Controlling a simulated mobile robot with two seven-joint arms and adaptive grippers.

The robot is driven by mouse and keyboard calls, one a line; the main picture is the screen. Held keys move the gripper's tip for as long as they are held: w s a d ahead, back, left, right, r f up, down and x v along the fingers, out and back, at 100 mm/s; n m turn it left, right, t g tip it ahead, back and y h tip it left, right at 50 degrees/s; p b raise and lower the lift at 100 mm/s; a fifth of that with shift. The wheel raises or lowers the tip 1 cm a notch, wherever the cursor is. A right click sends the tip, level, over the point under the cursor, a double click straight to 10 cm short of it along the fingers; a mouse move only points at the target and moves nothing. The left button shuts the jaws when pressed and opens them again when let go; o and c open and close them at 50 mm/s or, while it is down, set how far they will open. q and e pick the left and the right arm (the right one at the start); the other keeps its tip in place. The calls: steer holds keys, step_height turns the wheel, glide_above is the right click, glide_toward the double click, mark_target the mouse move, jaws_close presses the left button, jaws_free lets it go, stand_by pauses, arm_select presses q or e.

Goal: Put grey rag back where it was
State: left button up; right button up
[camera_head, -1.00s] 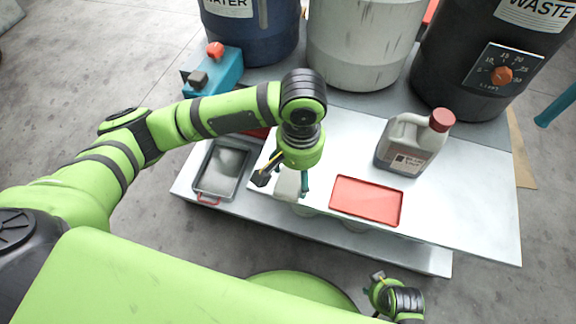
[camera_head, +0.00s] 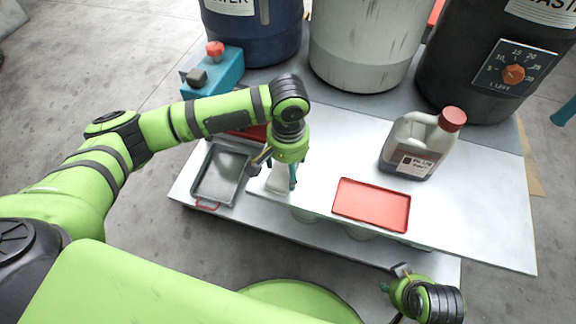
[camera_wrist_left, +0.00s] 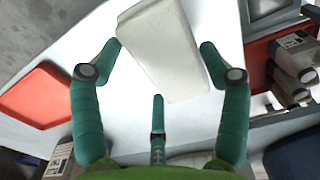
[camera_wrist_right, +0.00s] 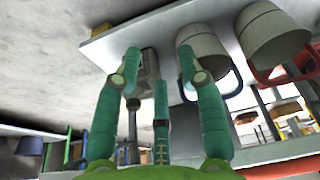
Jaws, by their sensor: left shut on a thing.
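A pale grey, block-shaped thing (camera_wrist_left: 163,48), which I take for the grey rag, is between the fingers of my left gripper (camera_wrist_left: 160,50). In the head view the rag (camera_head: 279,181) shows under my left gripper (camera_head: 277,170), over the left end of the white table (camera_head: 470,200). I cannot tell whether it touches the table. My left gripper is shut on it. My right gripper (camera_wrist_right: 158,62) is open and empty, low in front of the table; it also shows in the head view (camera_head: 392,278).
A dark grey tray (camera_head: 219,174) with a red handle lies left of the rag. A red tray (camera_head: 371,204) and a grey jug (camera_head: 416,145) stand to the right. Large barrels (camera_head: 365,45) and a teal box (camera_head: 224,70) are behind. Bare tabletop lies around the red tray.

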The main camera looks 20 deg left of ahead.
arm_select(q)
steer(key=shift+f, duration=0.1)
steer(key=o, duration=1.1)
arm_select(e)
steer(key=shift+f, duration=0.25)
arm_select(q)
steer(key=shift+r+p, duration=2.1)
steer(key=shift+r, duration=4.05)
arm_select(e)
step_height(320, 180, down, 10)
steer(key=s, duration=0.2)
steer(key=shift+s+r+g, duration=0.15)
steer(key=shift+g, duration=0.25)
